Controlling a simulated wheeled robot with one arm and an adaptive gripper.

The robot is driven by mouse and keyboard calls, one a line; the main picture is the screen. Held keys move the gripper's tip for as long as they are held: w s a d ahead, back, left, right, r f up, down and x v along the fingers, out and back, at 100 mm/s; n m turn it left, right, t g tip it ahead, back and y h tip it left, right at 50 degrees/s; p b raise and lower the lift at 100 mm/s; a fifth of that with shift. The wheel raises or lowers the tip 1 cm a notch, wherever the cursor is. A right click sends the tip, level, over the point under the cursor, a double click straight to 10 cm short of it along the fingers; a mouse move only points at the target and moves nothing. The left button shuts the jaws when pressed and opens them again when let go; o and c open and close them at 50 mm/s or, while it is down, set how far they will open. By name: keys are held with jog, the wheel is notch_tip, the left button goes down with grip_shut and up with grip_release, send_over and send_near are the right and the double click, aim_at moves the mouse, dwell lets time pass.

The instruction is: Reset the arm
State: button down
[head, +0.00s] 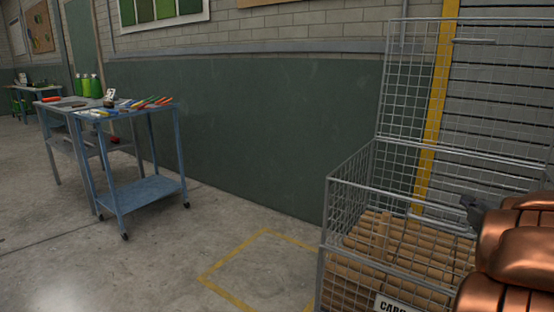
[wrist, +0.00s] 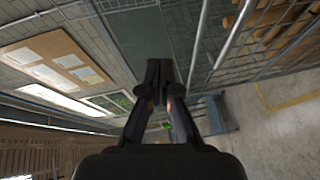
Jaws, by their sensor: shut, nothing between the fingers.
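My gripper (wrist: 160,70) shows in the wrist view as two dark fingers side by side, closed together with nothing held between them. The wrist view is tilted, with the wall and boards on its left and the wire cage and floor on its right. No object touches the fingertips.
A wire mesh cage (head: 348,190) with cardboard tubes (head: 400,240) stands close at the right. A blue trolley (head: 150,192) with pens and small items stands at left, green bottles (head: 90,86) behind. A yellow floor square (head: 232,256) and the floor between are clear.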

jog(key=s+a+r+m+g+h+p, duration=0.4)
jog(key=s+r+m+g+p, duration=0.2)
jog(key=r+m+p, duration=0.3)
jog(key=s+a+r+m+g+y+p, duration=0.1)
jog(key=s+a+m+g+y+p, duration=0.3)
jog(key=s+a+p, duration=1.4)
jog(key=s+a+g+y, duration=0.4)
jog(key=s+a+g, duration=0.4)
jog(key=s+a, duration=0.3)
jog(key=shift+a+r+m, duration=0.3)
jog(key=shift+a, duration=0.3)
jog(key=shift+d, duration=0.1)
